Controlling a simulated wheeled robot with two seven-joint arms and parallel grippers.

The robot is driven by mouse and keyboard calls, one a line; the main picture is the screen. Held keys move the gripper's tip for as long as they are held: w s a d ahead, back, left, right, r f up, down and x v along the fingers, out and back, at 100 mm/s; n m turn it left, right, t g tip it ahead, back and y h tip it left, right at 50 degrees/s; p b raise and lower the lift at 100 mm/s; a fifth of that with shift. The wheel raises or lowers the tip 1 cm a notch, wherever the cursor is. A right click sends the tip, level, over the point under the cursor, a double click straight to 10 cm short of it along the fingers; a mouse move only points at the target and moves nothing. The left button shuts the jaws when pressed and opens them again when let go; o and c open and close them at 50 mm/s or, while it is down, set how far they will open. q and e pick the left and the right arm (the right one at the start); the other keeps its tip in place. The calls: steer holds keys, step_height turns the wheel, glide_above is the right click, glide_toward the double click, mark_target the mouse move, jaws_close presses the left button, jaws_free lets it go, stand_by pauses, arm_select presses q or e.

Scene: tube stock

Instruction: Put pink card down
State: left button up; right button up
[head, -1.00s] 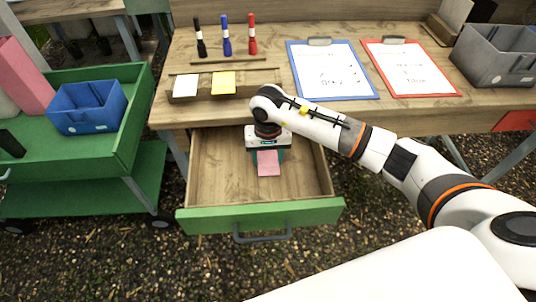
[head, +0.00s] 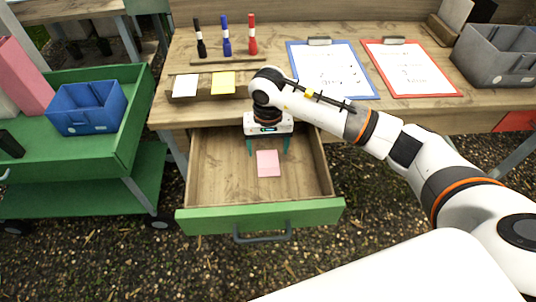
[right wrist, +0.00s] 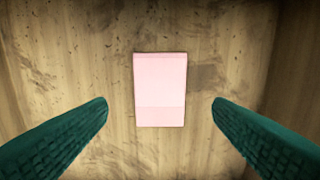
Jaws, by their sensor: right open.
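The pink card (head: 268,163) lies flat on the bottom of the open drawer (head: 215,180), near its middle. In the right wrist view the card (right wrist: 160,90) lies between and beyond the two green fingers, touching neither. My right gripper (head: 268,147) is open and empty above the drawer, just behind the card; its fingertips also show in the right wrist view (right wrist: 161,108). My left gripper is not in view.
The drawer's green front (head: 260,215) with its grey handle is pulled out below the wooden table (head: 190,55). A card holder with white and yellow cards (head: 223,83), three markers and two clipboards (head: 333,75) sit on the table. A green cart (head: 105,100) with a blue bin (head: 87,107) stands left.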

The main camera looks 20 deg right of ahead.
mark_target(268, 162)
step_height(268, 162, up, 8)
steer(key=shift+f+b, duration=0.2)
steer(key=shift+b, duration=0.1)
stand_by(1.2)
